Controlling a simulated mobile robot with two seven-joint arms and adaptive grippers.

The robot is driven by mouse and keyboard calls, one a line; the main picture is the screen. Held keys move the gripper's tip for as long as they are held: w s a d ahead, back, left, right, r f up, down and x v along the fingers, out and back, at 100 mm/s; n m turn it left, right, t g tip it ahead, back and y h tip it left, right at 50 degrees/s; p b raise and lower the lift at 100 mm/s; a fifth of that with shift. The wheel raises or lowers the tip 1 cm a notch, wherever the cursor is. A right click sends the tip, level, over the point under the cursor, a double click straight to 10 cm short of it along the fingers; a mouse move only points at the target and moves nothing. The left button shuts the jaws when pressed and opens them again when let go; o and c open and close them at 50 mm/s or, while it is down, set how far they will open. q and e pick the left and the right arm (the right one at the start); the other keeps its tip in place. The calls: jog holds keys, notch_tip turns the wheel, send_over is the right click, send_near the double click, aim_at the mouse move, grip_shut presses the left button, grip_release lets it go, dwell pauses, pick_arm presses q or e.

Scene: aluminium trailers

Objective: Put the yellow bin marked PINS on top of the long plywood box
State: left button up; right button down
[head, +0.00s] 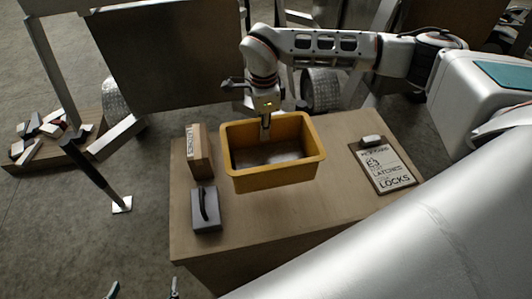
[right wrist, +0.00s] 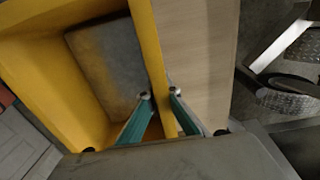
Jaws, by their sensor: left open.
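The yellow bin (head: 275,178) is open-topped and empty-looking, over the middle of the large plywood block (head: 345,215); I cannot tell whether it touches the top. No PINS mark shows. A narrow wooden box (head: 199,152) with lettering on its side stands left of the bin. My right gripper (head: 265,128) reaches down at the bin's far wall. In the right wrist view its teal fingers (right wrist: 161,94) straddle the yellow wall (right wrist: 155,60) closely, one inside and one outside, and look shut on it. My left gripper (head: 143,289) is open and empty at the bottom edge, left of the block.
A grey case with a black handle (head: 206,208) lies in front of the wooden box. A clipboard (head: 384,166) lies on the block's right side. A trailer with wheels (head: 321,90) stands behind. A pallet with small blocks (head: 40,140) is at far left. My arm covers the lower right.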

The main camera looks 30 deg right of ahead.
aim_at(264, 154)
notch_tip(264, 154, down, 10)
jog(key=shift+w+f, duration=0.1)
jog(key=shift+f, duration=0.15)
dwell(0.4)
jog(key=shift+f, duration=0.15)
jog(key=c, duration=2.4)
grip_release()
jog(key=shift+c, duration=0.2)
jog(key=shift+o, duration=0.8)
notch_tip(264, 154, up, 12)
